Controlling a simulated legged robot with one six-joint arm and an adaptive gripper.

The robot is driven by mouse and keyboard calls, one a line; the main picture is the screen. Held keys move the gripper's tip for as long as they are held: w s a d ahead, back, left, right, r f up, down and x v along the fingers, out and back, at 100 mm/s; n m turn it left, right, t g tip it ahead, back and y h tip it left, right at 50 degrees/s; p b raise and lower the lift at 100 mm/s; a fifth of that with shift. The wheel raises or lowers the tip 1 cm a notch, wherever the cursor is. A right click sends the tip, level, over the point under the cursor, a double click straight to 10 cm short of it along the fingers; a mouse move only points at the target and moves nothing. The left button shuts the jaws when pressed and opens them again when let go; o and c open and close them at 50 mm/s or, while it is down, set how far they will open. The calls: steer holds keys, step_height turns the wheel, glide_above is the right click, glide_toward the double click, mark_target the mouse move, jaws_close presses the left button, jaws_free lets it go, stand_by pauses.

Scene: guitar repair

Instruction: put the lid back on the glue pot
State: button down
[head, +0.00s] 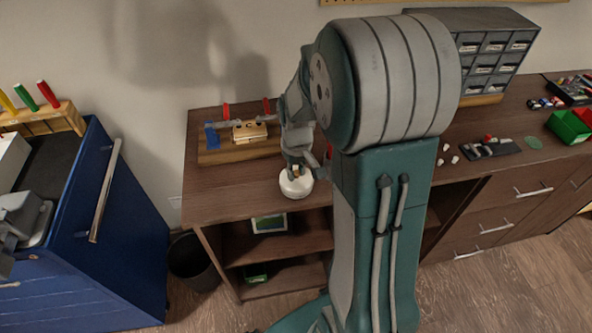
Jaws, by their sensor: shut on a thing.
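The white glue pot (295,190) stands near the front edge of the brown bench. My gripper (297,170) points down right above it and is shut on the lid's small tan knob (296,172). The pale lid under the knob is at the pot's top and blends with it. I cannot tell whether the lid is seated on the rim or a little above it. My arm hides part of the bench to the right of the pot.
A wooden board (240,151) with a small block and red and blue clamps lies behind the pot. A blue cabinet (75,230) stands left. Bare bench (222,187) lies left of the pot.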

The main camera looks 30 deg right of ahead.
steer(key=shift+c, duration=2.2)
jaws_free()
steer(key=o, duration=0.4)
steer(key=shift+o, duration=0.2)
steer(key=shift+r, duration=0.1)
steer(key=shift+r, duration=3.4)
